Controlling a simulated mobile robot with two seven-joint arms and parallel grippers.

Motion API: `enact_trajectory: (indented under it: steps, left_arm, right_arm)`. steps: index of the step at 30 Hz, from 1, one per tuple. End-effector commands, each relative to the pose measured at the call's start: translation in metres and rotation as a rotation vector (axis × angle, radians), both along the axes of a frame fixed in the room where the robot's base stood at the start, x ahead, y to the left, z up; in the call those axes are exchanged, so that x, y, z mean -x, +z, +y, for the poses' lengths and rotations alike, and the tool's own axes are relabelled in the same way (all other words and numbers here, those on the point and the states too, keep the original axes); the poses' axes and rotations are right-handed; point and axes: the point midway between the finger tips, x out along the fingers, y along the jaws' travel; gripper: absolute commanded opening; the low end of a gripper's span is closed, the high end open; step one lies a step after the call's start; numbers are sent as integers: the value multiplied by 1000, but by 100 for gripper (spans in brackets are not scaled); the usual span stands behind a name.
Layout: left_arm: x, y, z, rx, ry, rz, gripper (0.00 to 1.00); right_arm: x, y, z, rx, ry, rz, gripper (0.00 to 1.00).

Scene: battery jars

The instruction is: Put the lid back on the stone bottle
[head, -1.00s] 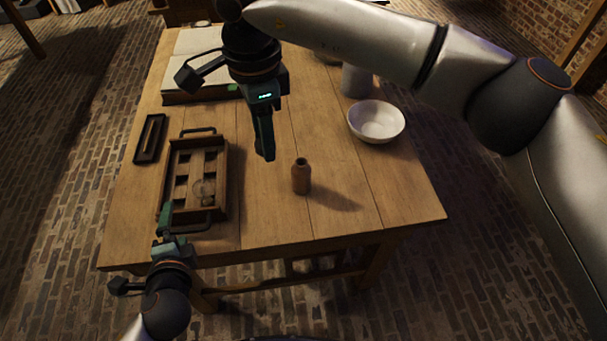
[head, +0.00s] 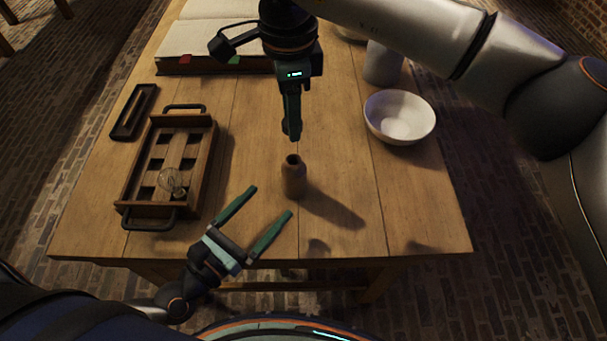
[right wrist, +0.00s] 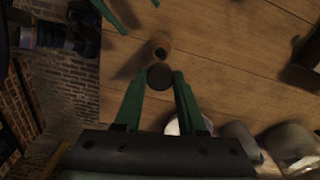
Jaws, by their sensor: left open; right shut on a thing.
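The stone bottle (head: 294,180), small, brown and open at the neck, stands upright near the table's front. It also shows in the right wrist view (right wrist: 161,46). My right gripper (head: 291,132) points down just above and behind the bottle's mouth. In the right wrist view it is shut on a dark round lid (right wrist: 160,77), held apart from the neck; the fingers mostly hide the lid in the head view. My left gripper (head: 271,201) is open and empty, at the front left of the bottle, its fingers pointing toward it.
A wooden tray (head: 209,150) with compartments and a glass bulb (head: 172,183) lies at the left, beside a small dark tray (head: 119,133). A white bowl (head: 400,118) and grey jar (head: 383,66) stand right. A large book (head: 205,38) lies behind. Table around the bottle is clear.

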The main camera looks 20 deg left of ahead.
Motion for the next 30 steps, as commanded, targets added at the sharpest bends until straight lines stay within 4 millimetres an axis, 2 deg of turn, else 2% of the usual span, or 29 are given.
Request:
enact_trajectory:
  steps: [11,16,30]
  left_arm:
    - [0,-1,0,-4,-3,-1,94]
    - [-9,-1,-4,-1,0,-2,94]
    - [-86,0,-36,2,1,-3,94]
  right_arm:
    - [0,0,0,0,1,0,0]
    - [0,0,0,0,1,0,0]
    - [0,0,0,0,0,0,0]
